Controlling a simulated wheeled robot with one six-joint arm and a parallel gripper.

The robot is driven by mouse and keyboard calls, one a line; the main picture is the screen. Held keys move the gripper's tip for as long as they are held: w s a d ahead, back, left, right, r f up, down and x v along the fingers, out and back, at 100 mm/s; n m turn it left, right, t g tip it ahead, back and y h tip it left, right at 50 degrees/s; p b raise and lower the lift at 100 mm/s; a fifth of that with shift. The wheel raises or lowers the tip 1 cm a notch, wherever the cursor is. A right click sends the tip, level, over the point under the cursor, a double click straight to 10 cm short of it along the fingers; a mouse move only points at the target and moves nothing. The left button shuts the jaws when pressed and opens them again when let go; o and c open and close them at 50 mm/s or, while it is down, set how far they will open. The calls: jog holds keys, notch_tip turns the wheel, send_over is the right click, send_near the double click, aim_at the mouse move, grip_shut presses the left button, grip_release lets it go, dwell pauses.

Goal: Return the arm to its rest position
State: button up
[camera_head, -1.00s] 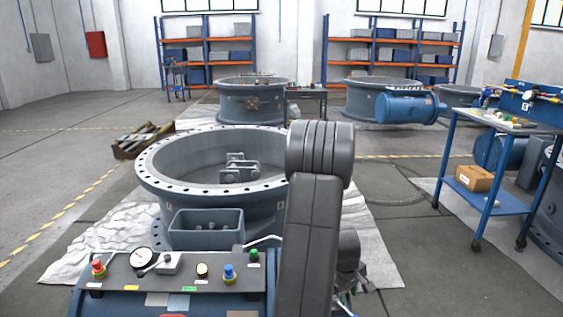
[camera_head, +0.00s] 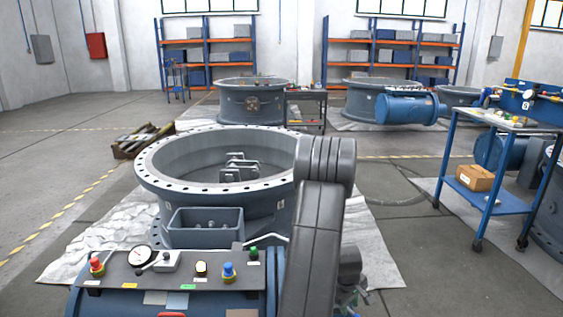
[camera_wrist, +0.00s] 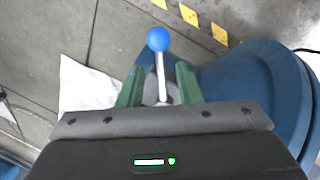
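My gripper (camera_wrist: 160,68) shows in the wrist view as two green fingers standing apart. A metal lever with a blue ball knob (camera_wrist: 158,40) appears between and beyond the fingers, with gaps on both sides. I cannot tell its depth from the fingers. In the head view my dark grey arm (camera_head: 318,225) is folded upright at the centre right, its elbow in front of the large valve ring's right rim. The gripper is mostly hidden behind the arm there.
The control panel (camera_head: 120,283) with knobs and a gauge lies left of my arm. Behind it stands the large grey valve ring (camera_head: 160,185). A blue cart (camera_head: 500,200) with a cardboard box (camera_head: 475,178) stands right. Floor (camera_head: 420,235) between arm and cart is clear.

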jog(key=shift+f, duration=0.5)
jog(key=shift+s+a+r+m+b, duration=0.15)
jog(key=shift+a+m+b, duration=0.15)
jog(key=shift+m+b, duration=0.25)
jog(key=shift+s+a+r+m+b, duration=0.1)
jog(key=shift+a+m+b, duration=0.25)
jog(key=shift+m, duration=0.4)
